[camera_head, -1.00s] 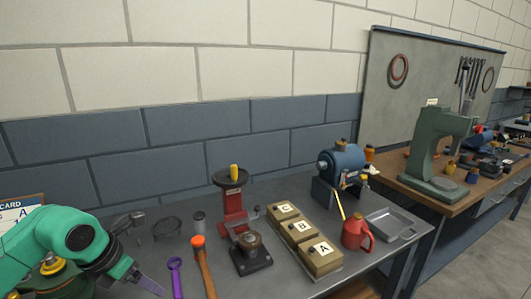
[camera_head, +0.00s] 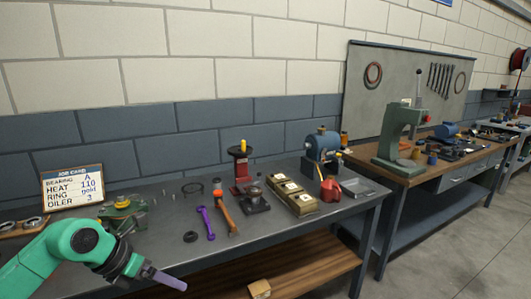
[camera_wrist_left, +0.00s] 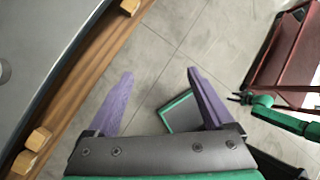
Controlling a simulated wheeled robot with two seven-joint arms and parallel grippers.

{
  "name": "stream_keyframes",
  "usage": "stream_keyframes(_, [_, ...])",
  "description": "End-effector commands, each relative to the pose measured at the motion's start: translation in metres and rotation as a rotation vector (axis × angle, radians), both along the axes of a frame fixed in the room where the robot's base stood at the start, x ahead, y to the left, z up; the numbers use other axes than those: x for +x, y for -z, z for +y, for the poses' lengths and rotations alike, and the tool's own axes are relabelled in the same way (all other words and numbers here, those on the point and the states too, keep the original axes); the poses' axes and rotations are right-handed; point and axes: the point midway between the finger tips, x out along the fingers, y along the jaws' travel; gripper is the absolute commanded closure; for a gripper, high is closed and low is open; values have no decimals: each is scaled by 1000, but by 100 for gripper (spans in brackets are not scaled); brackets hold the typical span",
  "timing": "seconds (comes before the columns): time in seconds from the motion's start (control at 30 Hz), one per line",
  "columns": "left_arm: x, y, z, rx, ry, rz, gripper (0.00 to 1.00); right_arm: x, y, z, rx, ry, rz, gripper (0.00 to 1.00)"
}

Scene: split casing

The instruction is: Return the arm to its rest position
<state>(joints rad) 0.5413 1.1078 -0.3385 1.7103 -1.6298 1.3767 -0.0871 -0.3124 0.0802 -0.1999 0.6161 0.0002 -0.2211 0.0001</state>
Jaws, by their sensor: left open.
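My left arm, teal, comes in from the lower left of the head view. Its gripper (camera_head: 170,282) is in front of the bench's front edge, apart from the tools and parts.
A red cart (camera_wrist_left: 288,55) stands on open floor.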

Motion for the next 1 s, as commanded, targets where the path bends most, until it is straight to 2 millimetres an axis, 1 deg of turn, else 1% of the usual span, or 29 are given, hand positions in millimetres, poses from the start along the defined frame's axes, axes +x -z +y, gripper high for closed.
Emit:
stream_keyframes(0.03, [5, 6, -11, -89, -18, 13, 14, 2, 0, 0, 0, 0, -3, 50])
stream_keyframes(0.13, [20, 12, -31, -315, -87, 39, 14, 12, -1, 0, 0, -1, -18, 50])
stream_keyframes(0.2, [34, 17, -41, -495, -169, 63, 14, 20, -2, 0, 0, -1, -31, 50])
stream_keyframes(0.27, [49, 26, -44, -664, -272, 91, 14, 23, -2, 0, 2, -1, -35, 50])
stream_keyframes(0.3, [59, 35, -41, -779, -358, 115, 14, 23, -2, 0, 2, -1, -35, 50])
stream_keyframes(0.37, [75, 56, -31, -947, -518, 154, 14, 21, -2, 0, 1, -1, -33, 50])
stream_keyframes(0.4, [83, 72, -22, -1043, -628, 180, 14, 19, -2, 0, 0, -1, -30, 50])
stream_keyframes(0.47, [91, 101, -5, -1159, -795, 216, 14, 14, -1, 0, 1, -1, -22, 50])
stream_keyframes(0.5, [92, 125, 7, -1227, -913, 243, 14, 11, -1, 0, 0, -1, -18, 50])
stream_keyframes(0.57, [88, 169, 27, -1311, -1110, 287, 14, 8, -1, 0, 0, 0, -13, 50])
stream_keyframes(0.6, [81, 201, 40, -1355, -1248, 317, 14, 8, -1, 0, 0, 0, -12, 50])
stream_keyframes(0.67, [62, 251, 58, -1401, -1458, 360, 14, 8, -1, 0, 0, 0, -12, 50])
stream_keyframes(0.7, [46, 284, 68, -1416, -1593, 387, 14, 8, -1, 0, 0, 0, -12, 50])
stream_keyframes(0.77, [16, 331, 79, -1420, -1787, 426, 14, 8, -1, 0, 0, -1, -13, 50])
stream_keyframes(0.8, [-7, 360, 84, -1411, -1912, 451, 14, 9, -1, 0, 0, -1, -13, 50])
stream_keyframes(0.87, [-46, 402, 87, -1383, -2094, 488, 14, 9, -1, 0, 0, -1, -13, 50])
stream_keyframes(0.9, [-74, 427, 88, -1356, -2211, 510, 14, 9, -1, 0, 0, -1, -13, 50])
stream_keyframes(0.97, [-119, 462, 86, -1301, -2383, 543, 14, 9, -1, 0, 0, -1, -14, 50])
stream_keyframes(1.0, [-151, 483, 82, -1253, -2494, 564, 14, 9, -1, 0, 0, -1, -14, 50])
